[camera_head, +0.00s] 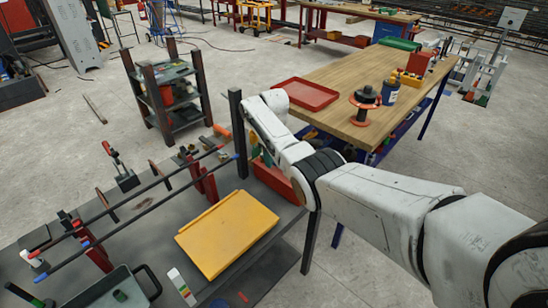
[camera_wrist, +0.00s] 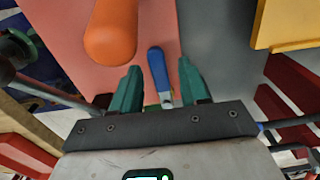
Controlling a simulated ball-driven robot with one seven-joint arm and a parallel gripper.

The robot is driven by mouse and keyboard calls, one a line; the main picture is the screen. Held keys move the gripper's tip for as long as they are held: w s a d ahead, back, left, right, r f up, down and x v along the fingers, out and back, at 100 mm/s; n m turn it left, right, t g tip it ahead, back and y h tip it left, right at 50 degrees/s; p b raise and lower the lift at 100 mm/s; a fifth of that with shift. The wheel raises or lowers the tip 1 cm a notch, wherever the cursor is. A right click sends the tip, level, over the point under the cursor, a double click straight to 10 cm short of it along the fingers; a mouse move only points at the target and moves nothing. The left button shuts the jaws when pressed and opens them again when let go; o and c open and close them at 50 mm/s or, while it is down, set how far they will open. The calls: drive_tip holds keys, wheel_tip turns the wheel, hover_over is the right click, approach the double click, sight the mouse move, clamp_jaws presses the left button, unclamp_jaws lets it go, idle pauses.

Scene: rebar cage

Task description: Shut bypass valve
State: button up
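In the wrist view, a small blue handle (camera_wrist: 158,70) with a metal end lies between the two green fingers of my gripper (camera_wrist: 161,74). It looks like a valve lever, but the valve body is hidden behind the gripper, and I cannot tell for sure that it is the bypass valve. The fingers stand apart on either side of the handle, with gaps showing. A reddish surface lies under the handle, and a large orange rounded thing (camera_wrist: 110,32) is just above-left of it. In the head view my arm hides most of the gripper.
In the head view, a yellow tray (camera_head: 228,233) lies on the dark bench beside long bars (camera_head: 130,222) on red supports. A wooden table (camera_head: 350,95) with a red tray (camera_head: 306,95) stands behind my arm. A dark post (camera_head: 238,132) rises close to the arm's end.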

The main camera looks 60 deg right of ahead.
drive_tip(key=shift+r, duration=0.1)
wheel_tip(320, 180, up, 11)
drive_tip(key=shift+f+b, duration=0.2)
drive_tip(key=shift+b, duration=0.15)
drive_tip(key=shift+s, duration=0.1)
idle(0.7)
